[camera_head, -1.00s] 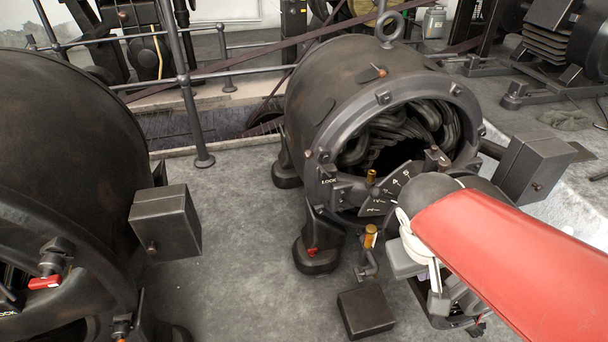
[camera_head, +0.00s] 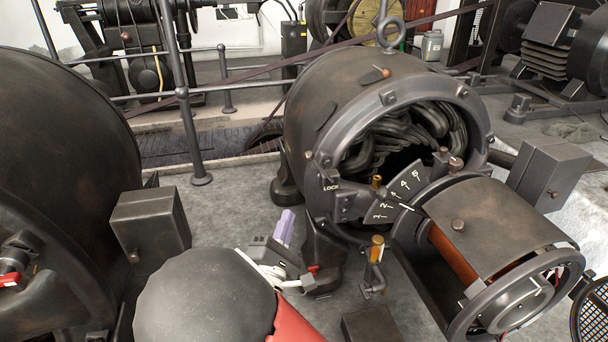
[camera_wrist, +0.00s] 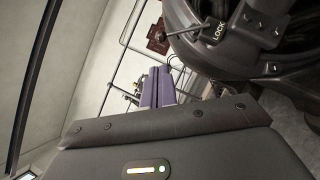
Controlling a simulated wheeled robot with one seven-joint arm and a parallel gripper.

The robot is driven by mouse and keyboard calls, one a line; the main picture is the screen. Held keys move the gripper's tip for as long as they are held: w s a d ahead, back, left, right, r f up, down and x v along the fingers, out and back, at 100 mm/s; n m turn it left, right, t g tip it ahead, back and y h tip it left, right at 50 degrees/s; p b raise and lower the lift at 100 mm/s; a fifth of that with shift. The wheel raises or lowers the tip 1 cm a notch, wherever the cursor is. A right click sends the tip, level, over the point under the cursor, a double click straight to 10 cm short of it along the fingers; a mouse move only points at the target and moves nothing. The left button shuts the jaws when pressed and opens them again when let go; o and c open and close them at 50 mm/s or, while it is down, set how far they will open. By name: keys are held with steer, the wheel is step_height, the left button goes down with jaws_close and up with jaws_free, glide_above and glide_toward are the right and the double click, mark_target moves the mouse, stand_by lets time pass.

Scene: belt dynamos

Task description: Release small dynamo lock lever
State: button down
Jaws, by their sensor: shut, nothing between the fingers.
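The small dynamo (camera_head: 340,115) stands in the middle of the head view, its open end towards me. A white LOCK mark (camera_head: 331,187) is on the left of its front rim, beside a dark bracket and the numbered dial plate (camera_head: 395,198). The LOCK mark also shows at the upper right of the wrist view (camera_wrist: 218,32), with a small dark lever close to it. My gripper (camera_head: 287,217), with purple fingers, is shut and empty, left of and below the mark, apart from it. The purple fingers also show in the wrist view (camera_wrist: 157,88).
A large dark machine (camera_head: 60,150) with a box (camera_head: 150,229) on its side fills the left. Brass-handled levers (camera_head: 376,248) stand at the dynamo's front, and its shaft end and wheel (camera_head: 515,300) reach lower right. Railings (camera_head: 182,92) run behind. Grey floor lies between the machines.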

mark_target(308, 160)
steer(key=shift+d, duration=0.1)
steer(key=b+x, duration=0.1)
steer(key=x, duration=1.3)
